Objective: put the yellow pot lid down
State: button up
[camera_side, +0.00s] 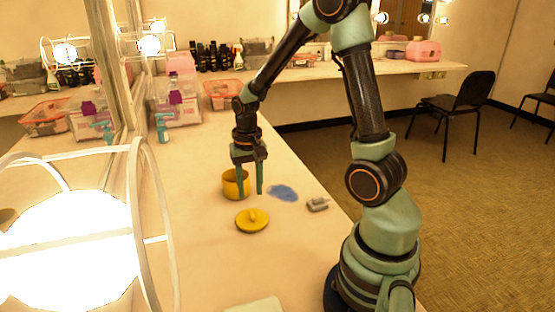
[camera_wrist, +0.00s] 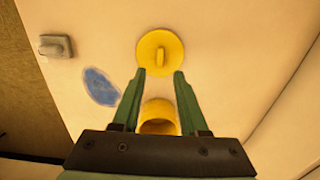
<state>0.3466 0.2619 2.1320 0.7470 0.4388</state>
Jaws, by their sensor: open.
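The yellow pot lid (camera_side: 252,220) lies flat on the counter, its knob upward. It also shows in the wrist view (camera_wrist: 170,55), ahead of the fingertips. My gripper (camera_side: 250,192) is open and empty above the counter, apart from the lid. The yellow pot (camera_side: 231,186) stands open behind the lid, and one finger partly covers it in the side view. In the wrist view the pot (camera_wrist: 158,112) shows between the fingers, partly hidden by the gripper body.
A flat blue patch (camera_side: 284,193) and a small grey block (camera_side: 317,204) lie right of the lid, near the counter's edge. A large lit bulb (camera_side: 70,245) in a wire guard fills the left foreground. Bins and bottles (camera_side: 212,56) stand farther back.

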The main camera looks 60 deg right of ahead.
jog(key=s+a+r+n+t, duration=0.2)
jog(key=a+r+n, duration=0.2)
jog(key=a+r, duration=0.2)
jog(key=s+a+r+n+t, duration=0.2)
jog(key=a+r+n, duration=0.3)
jog(key=r, duration=0.5)
jog(key=shift+s+a+r+t, duration=0.15)
jog(key=shift+s+a+t, duration=0.3)
jog(key=shift+t, duration=0.35)
